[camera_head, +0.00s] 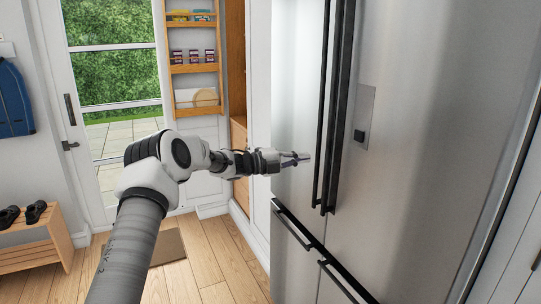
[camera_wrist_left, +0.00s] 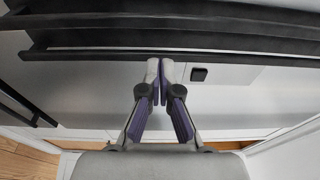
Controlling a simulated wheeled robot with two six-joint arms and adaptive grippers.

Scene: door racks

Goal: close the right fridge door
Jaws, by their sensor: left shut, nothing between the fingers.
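The stainless steel fridge fills the right half of the head view. Its right door (camera_head: 430,150) is the wide panel with a small dark square fitting (camera_head: 359,136). Its left door (camera_head: 296,80) is the narrower panel beside it. Two long black upright handles (camera_head: 337,110) run side by side where the doors meet. I cannot tell whether the right door stands slightly ajar. My left gripper (camera_head: 303,157) is shut and empty, in front of the left door and left of the handles. In the left wrist view its fingertips (camera_wrist_left: 160,66) meet near a black handle bar (camera_wrist_left: 190,55).
Drawers with black handles (camera_head: 292,224) lie below the doors. A wooden wall rack (camera_head: 194,68) and a glazed door (camera_head: 112,100) stand behind to the left. A wooden bench (camera_head: 38,245) with shoes is at far left.

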